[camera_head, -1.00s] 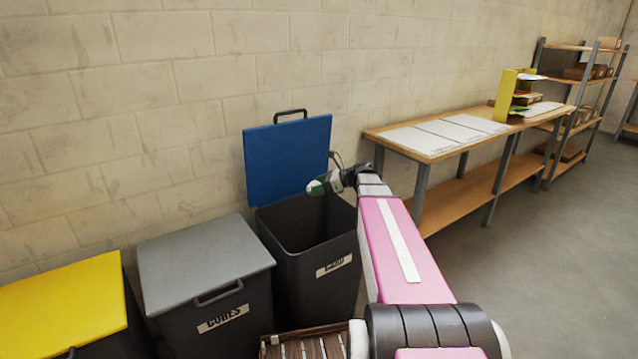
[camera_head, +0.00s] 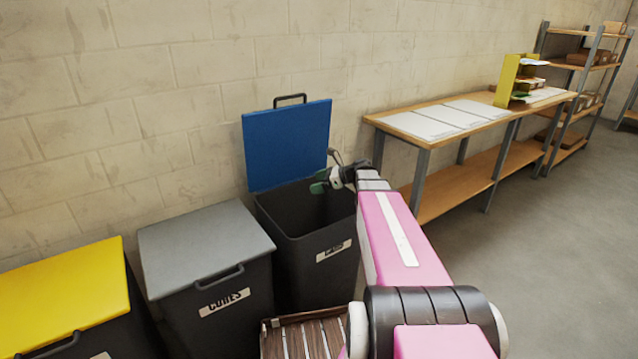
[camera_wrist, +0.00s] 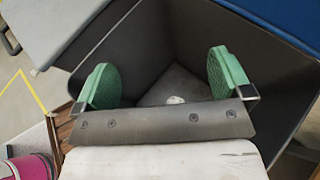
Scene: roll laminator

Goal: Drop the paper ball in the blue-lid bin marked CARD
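The bin with the raised blue lid (camera_head: 287,145) stands open against the wall, and its dark body (camera_head: 308,275) carries a white label too blurred to read surely. My gripper (camera_head: 320,181) is over the bin's mouth, with its two green finger pads spread apart and nothing between them. In the wrist view my gripper (camera_wrist: 164,78) looks down into the bin (camera_wrist: 140,60). A small white lump, looking like the paper ball (camera_wrist: 175,100), lies on the bin floor between the pads in the picture, well below them. It is hidden in the head view.
A grey-lid bin (camera_head: 205,250) marked CORES and a yellow-lid bin (camera_head: 60,295) stand to the left, both closed. A wooden table (camera_head: 450,125) with white sheets and a yellow holder (camera_head: 508,80) stands right. Shelves (camera_head: 580,65) are behind it. The floor at right is clear.

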